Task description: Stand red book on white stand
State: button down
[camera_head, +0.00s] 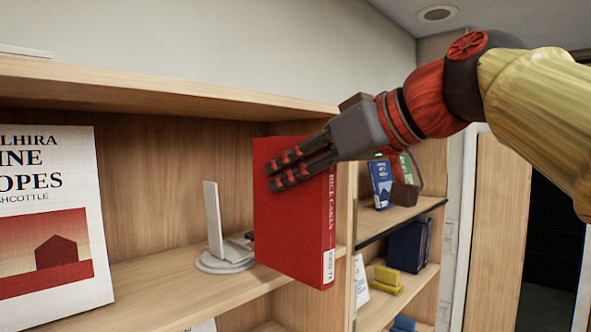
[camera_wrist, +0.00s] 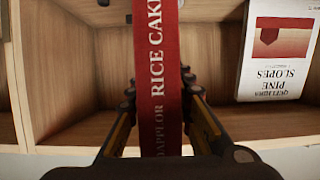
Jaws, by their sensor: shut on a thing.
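The red book (camera_head: 290,225) is upright, its spine facing right and toward the head camera. My gripper (camera_head: 272,172) is shut on it across the spine. The wrist view shows the red spine (camera_wrist: 157,80) with pale lettering between the two fingers (camera_wrist: 165,95). The white stand (camera_head: 213,222) has a round base and an upright back plate and is on the wooden shelf, left of the book. The book is in front of the shelf and apart from the stand's back plate in the head view. The book hides part of the shelf and perhaps the right edge of the stand's base.
A large white book (camera_head: 45,170) with a red picture stands on the shelf at the left, also in the wrist view (camera_wrist: 278,50). The wooden shelf board (camera_head: 150,285) is bare between it and the stand. A side bookcase (camera_head: 400,218) holding several books is at the right.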

jog(key=w+a+p, duration=0.8)
jog(key=w+a, duration=0.4)
jog(key=a, duration=0.2)
jog(key=shift+f, duration=0.35)
dwell(1.8)
